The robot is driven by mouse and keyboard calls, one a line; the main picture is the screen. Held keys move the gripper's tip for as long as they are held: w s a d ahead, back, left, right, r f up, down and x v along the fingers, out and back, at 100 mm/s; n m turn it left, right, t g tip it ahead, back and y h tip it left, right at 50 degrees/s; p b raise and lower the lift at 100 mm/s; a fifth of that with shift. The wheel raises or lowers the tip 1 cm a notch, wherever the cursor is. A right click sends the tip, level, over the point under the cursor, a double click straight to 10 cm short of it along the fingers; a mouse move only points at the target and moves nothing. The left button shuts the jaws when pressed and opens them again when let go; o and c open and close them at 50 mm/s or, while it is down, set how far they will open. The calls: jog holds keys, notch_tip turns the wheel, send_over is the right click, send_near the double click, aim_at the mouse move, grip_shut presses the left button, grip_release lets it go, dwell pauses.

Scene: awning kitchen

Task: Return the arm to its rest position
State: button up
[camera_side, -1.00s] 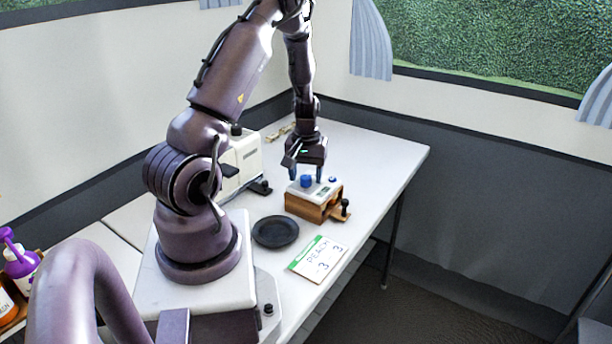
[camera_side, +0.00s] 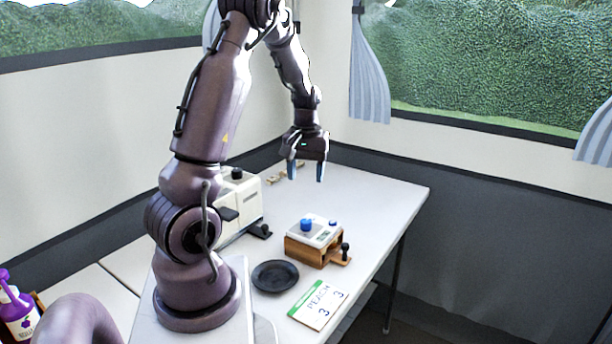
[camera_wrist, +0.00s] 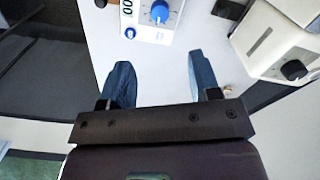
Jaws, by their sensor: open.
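My gripper (camera_side: 306,172) is open and empty, held in the air above the far part of the white table (camera_side: 375,200). Its two blue-grey fingers point down in the side view and stand apart in the wrist view (camera_wrist: 160,85). My arm is raised and bent over the table. Below and nearer the camera is a wooden-sided device (camera_side: 314,243) with a white top and a blue knob; it also shows at the top of the wrist view (camera_wrist: 150,30). The gripper is clear of it.
A white machine (camera_side: 238,205) stands left of the wooden device. A black plate (camera_side: 275,277) and a card reading PEACH 3 3 (camera_side: 318,304) lie near the front. A purple bottle (camera_side: 17,312) is at far left. Walls and windows bound the table behind.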

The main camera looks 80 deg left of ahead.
jog(key=s+d+r+m+t, duration=0.1)
jog(key=d+r+m, duration=0.3)
jog(key=d, duration=0.6)
jog(key=s+d+r+m+t, duration=0.1)
jog(key=d+r+m, duration=0.4)
jog(key=d, duration=0.5)
jog(key=d+r+m+t, duration=0.3)
jog(key=d+r+m, duration=0.1)
jog(key=d, duration=0.6)
jog(key=shift+s+r+m+t, duration=0.3)
jog(key=shift+s+r, duration=0.1)
jog(key=shift+r, duration=0.3)
jog(key=shift+d, duration=0.1)
